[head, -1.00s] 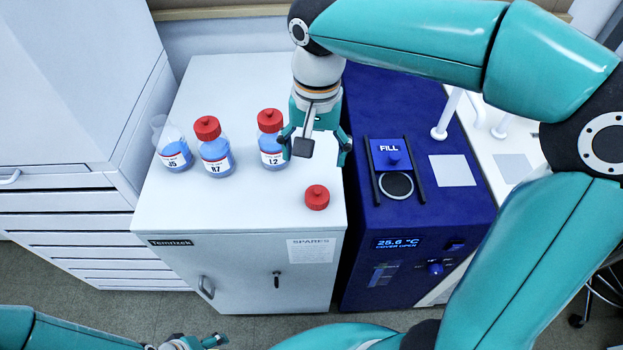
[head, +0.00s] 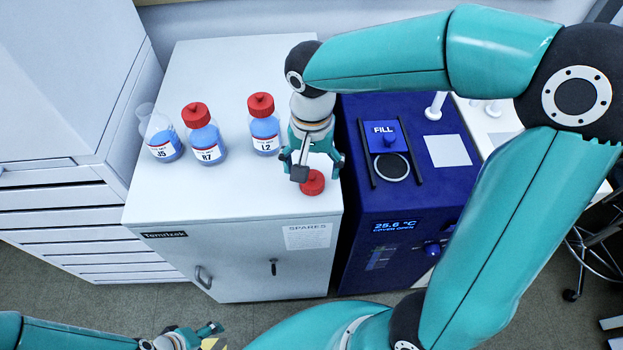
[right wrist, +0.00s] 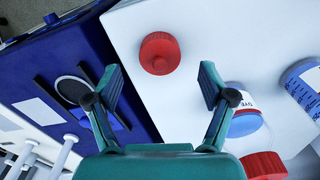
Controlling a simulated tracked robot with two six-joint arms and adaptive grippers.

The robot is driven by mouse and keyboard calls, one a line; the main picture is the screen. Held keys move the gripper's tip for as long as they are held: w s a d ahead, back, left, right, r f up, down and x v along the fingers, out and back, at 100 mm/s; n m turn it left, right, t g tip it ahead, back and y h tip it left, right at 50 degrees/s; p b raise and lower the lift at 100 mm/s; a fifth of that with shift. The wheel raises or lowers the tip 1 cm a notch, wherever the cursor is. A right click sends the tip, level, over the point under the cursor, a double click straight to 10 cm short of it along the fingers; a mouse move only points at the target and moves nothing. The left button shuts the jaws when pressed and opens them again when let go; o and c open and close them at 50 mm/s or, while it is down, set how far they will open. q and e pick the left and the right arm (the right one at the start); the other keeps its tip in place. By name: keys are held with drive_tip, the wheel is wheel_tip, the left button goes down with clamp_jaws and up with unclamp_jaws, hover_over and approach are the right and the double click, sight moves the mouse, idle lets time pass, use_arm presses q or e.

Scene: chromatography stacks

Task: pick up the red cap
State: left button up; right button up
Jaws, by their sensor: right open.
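A loose red cap (head: 313,183) lies on the white cabinet top near its front right corner. In the right wrist view the red cap (right wrist: 160,53) is ahead of the fingertips, between their lines, and untouched. My right gripper (head: 311,164) points down, open and empty, just above and behind the cap; the wrist view shows its two fingers (right wrist: 159,84) spread apart. My left gripper (head: 190,338) is at the bottom edge of the head view, far from the cap, and its jaws are unclear.
Bottle L2 (head: 265,130) with a red cap stands left of my right gripper. Bottle R7 (head: 206,138) is capped; bottle J5 (head: 162,140) is open. A dark blue unit (head: 432,185) with a FILL cover adjoins the white cabinet (head: 215,75) on the right. Cabinet top in front of the bottles is clear.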

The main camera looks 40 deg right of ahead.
sight(312, 175)
drive_tip(key=f, duration=0.4)
drive_tip(key=shift+w+d+f, duration=0.2)
drive_tip(key=shift+f, duration=0.15)
drive_tip(key=c, duration=1.1)
drive_tip(key=shift+o, duration=0.2)
drive_tip(key=shift+r, duration=0.15)
